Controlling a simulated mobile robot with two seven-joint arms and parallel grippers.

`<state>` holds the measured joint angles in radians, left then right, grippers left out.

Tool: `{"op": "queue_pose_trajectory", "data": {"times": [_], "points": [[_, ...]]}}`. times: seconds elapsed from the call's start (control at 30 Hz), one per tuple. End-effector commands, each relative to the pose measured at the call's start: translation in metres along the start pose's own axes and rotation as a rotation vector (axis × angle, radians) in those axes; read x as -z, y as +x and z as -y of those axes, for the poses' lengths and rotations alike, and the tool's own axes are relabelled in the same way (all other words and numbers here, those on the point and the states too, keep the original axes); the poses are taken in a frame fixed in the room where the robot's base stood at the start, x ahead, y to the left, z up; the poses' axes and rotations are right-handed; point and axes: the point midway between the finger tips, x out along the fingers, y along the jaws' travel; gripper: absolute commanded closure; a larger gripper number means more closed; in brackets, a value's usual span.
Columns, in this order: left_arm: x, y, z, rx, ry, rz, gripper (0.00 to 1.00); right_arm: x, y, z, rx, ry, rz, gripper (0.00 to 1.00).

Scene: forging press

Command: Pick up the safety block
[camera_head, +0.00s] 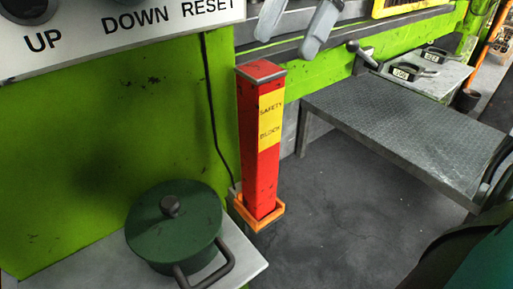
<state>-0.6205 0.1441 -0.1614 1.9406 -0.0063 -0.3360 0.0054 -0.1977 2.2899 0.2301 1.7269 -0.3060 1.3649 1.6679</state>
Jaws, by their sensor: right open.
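The rest of this gripper is cut off by the frame. My left gripper is not in view.
A green lidded pot (175,226) stands on a light shelf (247,262) left of the holder. A grey textured table (410,118) is at right. A white control panel (120,40) is at upper left. Dark floor (335,215) lies open right of the block.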

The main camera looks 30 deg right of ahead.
Motion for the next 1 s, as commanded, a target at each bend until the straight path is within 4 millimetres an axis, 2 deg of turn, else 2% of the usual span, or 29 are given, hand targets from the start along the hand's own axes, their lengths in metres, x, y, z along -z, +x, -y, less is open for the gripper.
{"op": "queue_pose_trajectory", "data": {"times": [0.03, 0.13, 0.43, 0.7, 1.0], "points": [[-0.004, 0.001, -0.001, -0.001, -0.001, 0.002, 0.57, -0.001, 0.013, 0.001, 0.004, 0.000, -0.001, 0.15], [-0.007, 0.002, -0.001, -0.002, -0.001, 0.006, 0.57, -0.001, 0.030, 0.001, 0.003, -0.002, -0.001, 0.15], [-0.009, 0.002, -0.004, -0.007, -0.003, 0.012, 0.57, 0.000, 0.056, 0.001, 0.001, -0.001, -0.002, 0.15], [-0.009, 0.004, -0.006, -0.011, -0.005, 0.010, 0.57, 0.000, 0.093, 0.004, 0.002, -0.002, -0.001, 0.15], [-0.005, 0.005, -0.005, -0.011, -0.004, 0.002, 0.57, 0.001, 0.098, 0.003, -0.001, -0.001, -0.001, 0.15]]}}
